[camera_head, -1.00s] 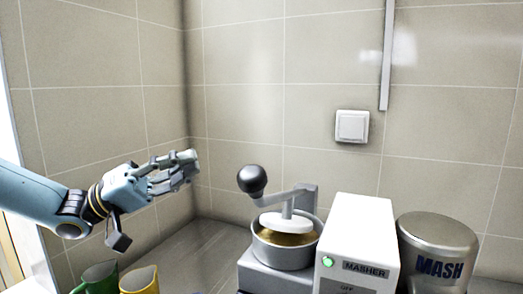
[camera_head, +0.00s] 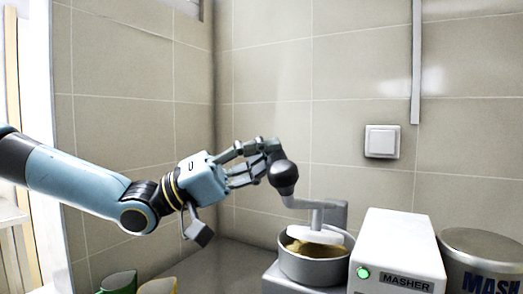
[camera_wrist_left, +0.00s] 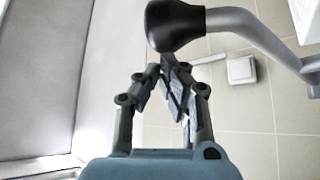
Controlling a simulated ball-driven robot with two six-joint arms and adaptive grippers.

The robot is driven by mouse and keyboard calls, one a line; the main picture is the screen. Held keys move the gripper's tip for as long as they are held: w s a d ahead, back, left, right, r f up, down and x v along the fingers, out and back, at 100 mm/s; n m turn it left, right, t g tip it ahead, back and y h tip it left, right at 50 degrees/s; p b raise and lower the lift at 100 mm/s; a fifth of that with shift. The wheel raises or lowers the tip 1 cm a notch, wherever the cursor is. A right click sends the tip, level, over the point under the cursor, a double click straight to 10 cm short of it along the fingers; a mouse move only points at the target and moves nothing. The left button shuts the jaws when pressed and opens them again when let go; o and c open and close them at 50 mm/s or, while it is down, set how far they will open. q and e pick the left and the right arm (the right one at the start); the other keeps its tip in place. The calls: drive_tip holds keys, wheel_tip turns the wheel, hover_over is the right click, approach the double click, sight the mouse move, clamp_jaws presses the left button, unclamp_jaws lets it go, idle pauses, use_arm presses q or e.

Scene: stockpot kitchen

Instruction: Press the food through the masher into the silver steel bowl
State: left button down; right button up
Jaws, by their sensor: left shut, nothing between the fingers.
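The masher (camera_head: 397,245) is a white box with a lit green button. Beside it a silver pan (camera_head: 312,270) holds yellow-brown food (camera_head: 312,248) under a white press plate. A grey crank arm (camera_head: 300,203) rises from the plate to a black knob (camera_head: 285,178). My left gripper (camera_head: 270,150) is shut and empty, with its fingertips close to the knob; I cannot tell whether they touch. The wrist view shows the knob (camera_wrist_left: 172,25) just beyond the shut fingers. A silver steel vessel marked MASH (camera_head: 482,262) stands at the right, partly cut off. My right gripper is not in view.
A green cup (camera_head: 119,282) and a yellow cup (camera_head: 160,286) stand below my left arm, cut off by the frame. Tiled walls close the back and left. A white switch (camera_head: 382,142) is on the back wall.

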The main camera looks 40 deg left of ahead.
use_arm(q)
drive_tip(key=shift+s+f, duration=0.1)
drive_tip(key=shift+f, duration=0.05)
drive_tip(key=f+b, duration=0.1)
drive_tip(key=s+f+m+h+b, duration=0.1)
drive_tip(key=shift+s+d+f, duration=0.15)
drive_tip(key=shift+d+f, duration=0.05)
drive_tip(key=shift+f, duration=0.15)
drive_tip(key=shift+r, duration=0.1)
